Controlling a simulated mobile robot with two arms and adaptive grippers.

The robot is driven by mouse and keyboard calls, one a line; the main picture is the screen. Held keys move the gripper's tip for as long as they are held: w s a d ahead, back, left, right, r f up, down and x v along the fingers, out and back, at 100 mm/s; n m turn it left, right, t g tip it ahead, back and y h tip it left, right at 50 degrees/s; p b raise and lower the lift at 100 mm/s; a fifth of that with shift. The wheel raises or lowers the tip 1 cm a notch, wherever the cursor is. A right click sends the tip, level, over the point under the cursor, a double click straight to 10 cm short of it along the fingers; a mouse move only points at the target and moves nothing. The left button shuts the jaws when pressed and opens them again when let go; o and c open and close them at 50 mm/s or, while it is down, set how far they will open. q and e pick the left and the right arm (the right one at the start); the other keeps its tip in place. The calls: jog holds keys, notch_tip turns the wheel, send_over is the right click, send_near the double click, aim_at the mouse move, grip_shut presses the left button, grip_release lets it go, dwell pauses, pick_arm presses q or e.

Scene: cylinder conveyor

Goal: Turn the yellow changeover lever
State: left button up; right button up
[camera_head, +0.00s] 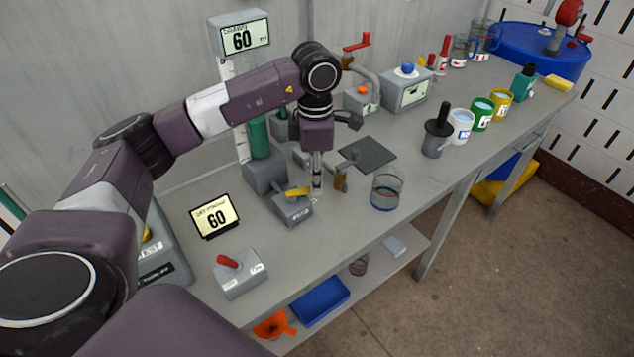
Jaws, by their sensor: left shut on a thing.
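The yellow changeover lever (297,192) sits on top of a small grey box (293,211) near the middle of the bench. My left gripper (317,188) points down from above at the right end of the lever. Its narrow fingers are shut on the lever's end, and they partly hide it. The lever lies roughly sideways across the box. My right gripper is not in view.
The grey bench (250,222) carries a display reading 60 (215,217) and a box with a red lever (240,276) at left. A glass beaker (387,190) stands right of my gripper, with a dark square plate (368,153) behind. A grey block with a green cylinder (259,138) stands behind the lever box.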

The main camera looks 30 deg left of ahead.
pick_arm(q)
jog(key=shift+w+a+r, duration=0.1)
jog(key=shift+w+a, duration=0.05)
jog(key=shift+a, duration=0.1)
jog(key=shift+o, duration=0.3)
jog(key=shift+w+a, duration=0.2)
jog(key=shift+a, duration=0.15)
jog(key=o, duration=0.9)
jog(key=shift+a, duration=0.1)
jog(key=o, duration=0.8)
notch_tip(320, 180, up, 5)
jog(key=p, duration=0.3)
jog(key=shift+s, duration=0.1)
